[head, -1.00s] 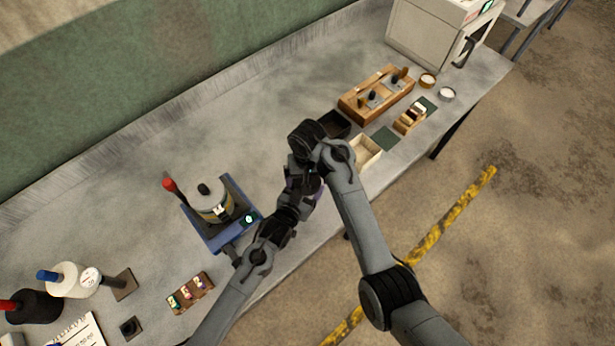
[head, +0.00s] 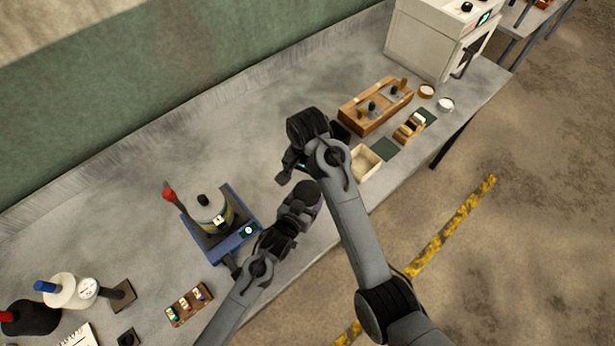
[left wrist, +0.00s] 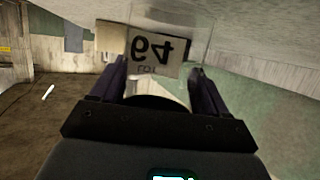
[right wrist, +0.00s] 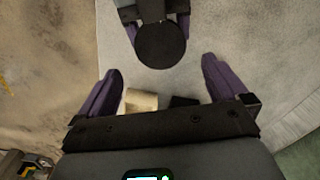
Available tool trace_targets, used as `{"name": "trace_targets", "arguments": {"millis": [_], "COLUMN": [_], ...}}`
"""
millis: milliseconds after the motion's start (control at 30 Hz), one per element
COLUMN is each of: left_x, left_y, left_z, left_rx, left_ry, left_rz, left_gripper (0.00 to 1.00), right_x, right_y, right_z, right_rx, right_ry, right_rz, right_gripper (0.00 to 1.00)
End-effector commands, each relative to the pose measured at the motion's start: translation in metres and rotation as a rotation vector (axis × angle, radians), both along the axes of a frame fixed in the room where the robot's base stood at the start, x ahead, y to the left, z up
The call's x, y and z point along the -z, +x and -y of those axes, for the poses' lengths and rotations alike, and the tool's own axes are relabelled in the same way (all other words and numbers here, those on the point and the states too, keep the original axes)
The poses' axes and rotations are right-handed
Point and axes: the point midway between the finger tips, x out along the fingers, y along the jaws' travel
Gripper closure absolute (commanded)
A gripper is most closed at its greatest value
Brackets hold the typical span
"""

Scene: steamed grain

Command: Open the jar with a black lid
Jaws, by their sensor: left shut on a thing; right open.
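My left gripper (head: 306,196) is shut on a clear jar with a pale label (left wrist: 157,52), which reads "64" in mirrored form in the left wrist view. The right wrist view shows a round black lid (right wrist: 160,46) between the purple fingers of my left gripper (right wrist: 158,28). The jar is held above the front of the bench; its body is hidden in the head view. My right gripper (head: 288,170) is open and empty, behind the left one. In the right wrist view its fingers (right wrist: 162,82) are wide apart, with the lid beyond them.
A blue-based device with a pot (head: 208,215) stands left of my grippers. A cream open box (head: 365,161), a wooden rack (head: 376,106) and a white oven-like machine (head: 435,40) stand to the right. The bench behind my grippers is clear.

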Motion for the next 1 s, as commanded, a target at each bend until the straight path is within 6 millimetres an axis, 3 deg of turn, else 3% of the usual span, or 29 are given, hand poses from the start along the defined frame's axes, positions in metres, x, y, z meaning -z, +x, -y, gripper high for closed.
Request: {"name": "trace_targets", "arguments": {"millis": [600, 1000], "left_x": [0.0, 0.0], "left_y": [0.0, 0.0], "left_z": [-0.001, 0.0], "left_rx": [-0.001, -0.001], "left_ry": [0.0, 0.0], "left_rz": [0.0, 0.0], "left_gripper": [1.0, 1.0], "right_x": [0.068, 0.076], "right_y": [-0.001, 0.0], "right_z": [0.0, 0.0], "right_rx": [0.021, 0.021], "right_ry": [0.0, 0.0], "right_rz": [-0.001, -0.001], "right_gripper": [0.0, 0.0]}}
